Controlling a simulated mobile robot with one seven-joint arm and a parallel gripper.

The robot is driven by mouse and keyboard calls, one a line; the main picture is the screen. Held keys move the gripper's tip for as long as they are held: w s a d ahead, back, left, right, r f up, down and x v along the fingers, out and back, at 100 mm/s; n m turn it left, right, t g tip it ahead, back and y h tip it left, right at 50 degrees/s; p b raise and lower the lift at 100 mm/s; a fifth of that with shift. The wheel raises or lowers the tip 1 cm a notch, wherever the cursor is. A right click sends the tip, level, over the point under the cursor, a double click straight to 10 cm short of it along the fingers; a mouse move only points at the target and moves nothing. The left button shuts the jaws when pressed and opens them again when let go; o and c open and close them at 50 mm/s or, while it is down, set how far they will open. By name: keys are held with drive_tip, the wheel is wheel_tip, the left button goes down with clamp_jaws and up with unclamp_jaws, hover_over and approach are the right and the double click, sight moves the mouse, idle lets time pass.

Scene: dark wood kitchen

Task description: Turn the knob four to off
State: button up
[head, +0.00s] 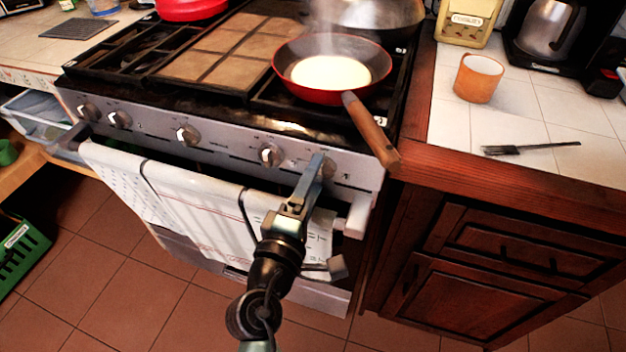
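The stove's front panel (225,146) carries a row of silver knobs. From the left, they include a first knob (88,112), a second knob (120,119), a third knob (188,135) and a fourth knob (271,154). A rightmost knob (329,168) is partly hidden by my gripper. I see no numbers that tell which one is called four. My gripper (318,165) is at this rightmost knob, with its fingertips over or against it. I cannot tell whether the fingers are closed on it.
A red pan (328,97) with pale, steaming contents sits on the stove; its wooden handle (370,130) juts over the front edge, just above my gripper. Towels (195,205) hang on the oven rail below.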

drive_tip(key=shift+s, duration=0.1)
drive_tip(key=v, duration=1.2)
drive_tip(key=shift+s+b, duration=0.3)
drive_tip(key=shift+s, duration=0.1)
drive_tip(key=shift+a, duration=0.15)
drive_tip(key=w+d+r+m+t, duration=0.1)
drive_tip(key=w+r+m, duration=0.15)
drive_tip(key=r, duration=0.55)
drive_tip(key=w+d+r+m+t, duration=0.1)
drive_tip(key=w+d+r+m, duration=0.1)
drive_tip(key=r+m, duration=0.35)
drive_tip(key=w+d+r+m+t, duration=0.1)
drive_tip(key=w+r+m+t, duration=0.15)
drive_tip(key=r, duration=0.75)
drive_tip(key=s+r+m+t+y, duration=0.2)
drive_tip(key=s+r+t+y, duration=0.15)
drive_tip(key=r, duration=0.75)
drive_tip(key=s+r+m+t+y, duration=0.2)
drive_tip(key=s+r, duration=0.3)
drive_tip(key=r, duration=0.6)
wheel_tip(320, 180, up, 24)
drive_tip(key=p, duration=2.4)
drive_tip(key=shift+d, duration=0.25)
drive_tip(key=shift+f, duration=0.1)
